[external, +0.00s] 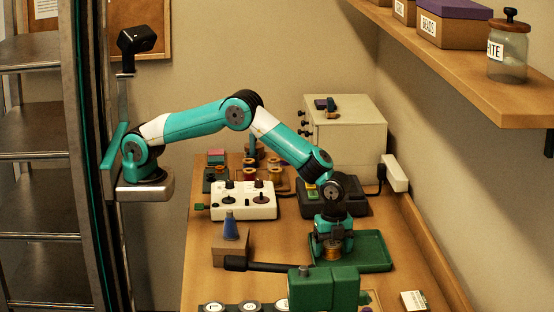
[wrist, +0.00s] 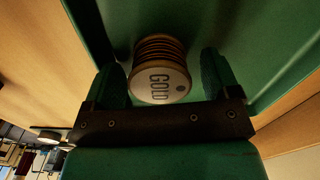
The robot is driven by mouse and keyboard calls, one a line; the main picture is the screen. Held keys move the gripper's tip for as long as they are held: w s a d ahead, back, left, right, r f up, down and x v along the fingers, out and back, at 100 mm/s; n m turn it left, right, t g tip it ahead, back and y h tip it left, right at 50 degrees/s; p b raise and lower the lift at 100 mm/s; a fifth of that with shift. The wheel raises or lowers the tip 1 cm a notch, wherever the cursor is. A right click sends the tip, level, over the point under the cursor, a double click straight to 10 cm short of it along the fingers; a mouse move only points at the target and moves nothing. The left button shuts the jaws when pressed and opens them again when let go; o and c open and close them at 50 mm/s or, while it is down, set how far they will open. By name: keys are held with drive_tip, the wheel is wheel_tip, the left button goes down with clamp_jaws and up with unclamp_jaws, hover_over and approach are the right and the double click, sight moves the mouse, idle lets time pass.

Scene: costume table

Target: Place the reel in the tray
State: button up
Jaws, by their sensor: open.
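The reel (external: 333,252) is a gold-coloured spool at the green tray (external: 375,247), below my gripper (external: 333,245). In the wrist view the reel (wrist: 160,72) shows a pale end marked GOLD and stands against the green tray floor (wrist: 265,35). My gripper (wrist: 168,80) has one finger on each side of the reel, with a visible gap at the right finger. The gap at the left finger is narrow. The jaws are open. Whether the reel's base fully touches the tray floor is hard to tell.
A green machine (external: 325,288) stands in front of the tray. A cardboard box (external: 231,246) with a blue cone is at left. A white control box (external: 244,200) and several other spools (external: 250,172) are behind. A shelf (external: 480,70) overhangs the right side.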

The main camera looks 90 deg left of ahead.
sight(333, 243)
wheel_tip(333, 243, up, 12)
drive_tip(key=b, duration=0.2)
drive_tip(key=s+a+r+n+y, duration=0.1)
drive_tip(key=s+a+r+n, duration=0.25)
drive_tip(key=a, duration=0.45)
drive_tip(key=s+a+r+n+t, duration=0.1)
drive_tip(key=s+a+r+n, duration=0.25)
drive_tip(key=a, duration=0.55)
drive_tip(key=s+a+r+n+y, duration=0.1)
drive_tip(key=s+a+r+n, duration=0.2)
drive_tip(key=a, duration=0.5)
drive_tip(key=s+a+n, duration=0.4)
drive_tip(key=s+a, duration=0.1)
drive_tip(key=s, duration=0.3)
drive_tip(key=s+a+n+y, duration=0.1)
drive_tip(key=s+a+n, duration=0.3)
drive_tip(key=s, duration=0.5)
drive_tip(key=s+a+f+n+g+y, duration=0.1)
drive_tip(key=s+a+n, duration=0.4)
drive_tip(key=s, duration=0.3)
drive_tip(key=shift+s+a, duration=0.2)
drive_tip(key=shift+a, duration=0.15)
